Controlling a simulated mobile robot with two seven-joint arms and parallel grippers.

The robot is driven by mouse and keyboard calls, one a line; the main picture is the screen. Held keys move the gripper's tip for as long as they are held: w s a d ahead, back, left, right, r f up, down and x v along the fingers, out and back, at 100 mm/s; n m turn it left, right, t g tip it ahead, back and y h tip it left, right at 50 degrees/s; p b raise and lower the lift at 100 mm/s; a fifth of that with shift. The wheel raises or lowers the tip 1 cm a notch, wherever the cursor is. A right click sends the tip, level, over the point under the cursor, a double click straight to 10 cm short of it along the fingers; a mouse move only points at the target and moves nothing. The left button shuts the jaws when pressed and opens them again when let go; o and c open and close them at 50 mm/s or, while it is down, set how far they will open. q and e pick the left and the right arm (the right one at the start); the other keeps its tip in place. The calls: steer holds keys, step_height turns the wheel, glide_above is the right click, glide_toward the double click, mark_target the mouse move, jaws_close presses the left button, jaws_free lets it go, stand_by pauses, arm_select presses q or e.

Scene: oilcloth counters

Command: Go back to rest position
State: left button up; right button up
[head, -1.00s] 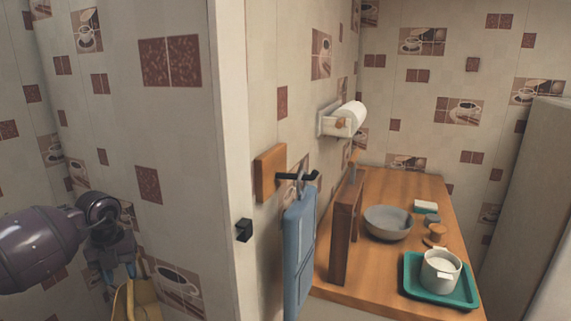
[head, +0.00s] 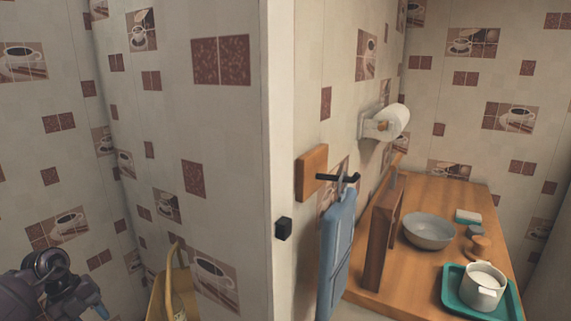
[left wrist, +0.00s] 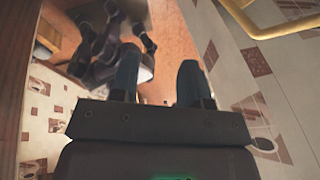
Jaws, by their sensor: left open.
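My left gripper (head: 97,308) is at the bottom left of the head view, partly cut off by the frame edge. It is left of the yellow object and apart from it. In the left wrist view its two blue-tipped fingers (left wrist: 158,78) are spread with nothing between them. My right gripper is not in view.
A yellow object with a curved handle (head: 171,285) stands by the tiled wall, its lower part cut off. A blue board (head: 336,250) hangs from a black hook. The wooden counter (head: 440,205) holds a grey bowl (head: 429,232) and a teal tray (head: 452,291) with a white pot (head: 482,290).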

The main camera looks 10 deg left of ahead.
arm_select(q)
steer(key=w+d+r+n+t+h, duration=0.1)
steer(key=w+d+r+t+h, duration=0.45)
steer(key=w+r+t, duration=0.6)
steer(key=w+a+r+n+t+y, duration=0.4)
steer(key=a+r+n+t+y, duration=0.25)
steer(key=a+n, duration=0.3)
steer(key=a+f+n+g+y, duration=0.3)
steer(key=a+f+n+y, duration=0.25)
steer(key=n+y, duration=0.3)
steer(key=s+d+f+n+g+h, duration=0.1)
steer(key=s+d+f+h, duration=0.1)
steer(key=s+d+f, duration=0.55)
steer(key=s+d+f+g+h, duration=0.1)
steer(key=s+d+f, duration=0.3)
steer(key=f, duration=0.6)
steer(key=s+d+f+n+g+h, duration=0.1)
steer(key=s+d+f, duration=0.4)
steer(key=s+d, duration=0.5)
steer(key=s+d+f+n+g+h, duration=0.1)
steer(key=s+d+f+n, duration=0.3)
steer(key=s+d, duration=0.7)
steer(key=shift+s+f, duration=0.4)
steer(key=shift+s, duration=0.2)
